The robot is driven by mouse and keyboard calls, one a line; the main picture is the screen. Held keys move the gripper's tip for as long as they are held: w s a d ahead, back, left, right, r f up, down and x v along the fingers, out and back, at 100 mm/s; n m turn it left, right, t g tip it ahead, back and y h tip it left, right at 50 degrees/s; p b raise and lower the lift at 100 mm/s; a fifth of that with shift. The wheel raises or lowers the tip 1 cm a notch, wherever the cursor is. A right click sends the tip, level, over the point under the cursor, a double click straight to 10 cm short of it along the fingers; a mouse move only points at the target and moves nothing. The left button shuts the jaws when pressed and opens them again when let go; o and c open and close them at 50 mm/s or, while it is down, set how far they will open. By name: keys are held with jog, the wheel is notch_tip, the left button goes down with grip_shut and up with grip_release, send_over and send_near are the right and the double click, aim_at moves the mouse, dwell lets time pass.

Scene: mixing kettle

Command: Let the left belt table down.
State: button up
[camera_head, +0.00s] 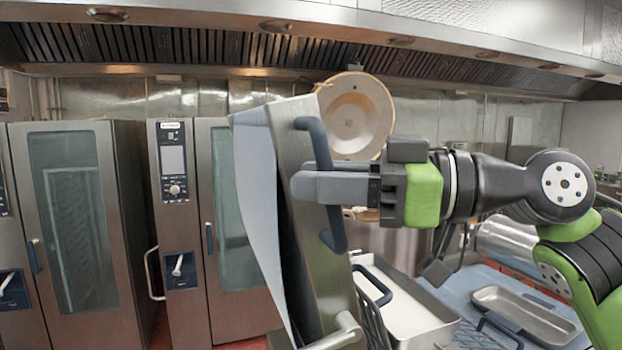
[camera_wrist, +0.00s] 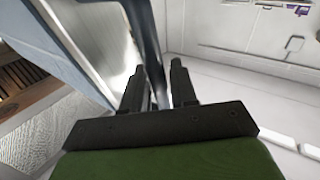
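The left belt table (camera_head: 303,180) appears as a steel panel with a pale blue-grey belt face, standing steeply tilted, almost upright, in the middle of the head view. A dark blue bar handle (camera_head: 310,125) is fixed along its right side. My gripper (camera_head: 318,180) reaches in from the right, its fingers at the middle of the handle. The inner finger is partly hidden in the head view.
A steel vessel with pale contents (camera_head: 405,310) stands low behind the table. A blue surface with a shallow steel tray (camera_head: 530,312) lies at the lower right. Tall ovens (camera_head: 75,220) line the left, and a round lid-like disc (camera_head: 355,115) hangs behind.

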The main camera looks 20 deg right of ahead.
jog(key=shift+w+a, duration=0.45)
jog(key=shift+a, duration=0.15)
grip_shut()
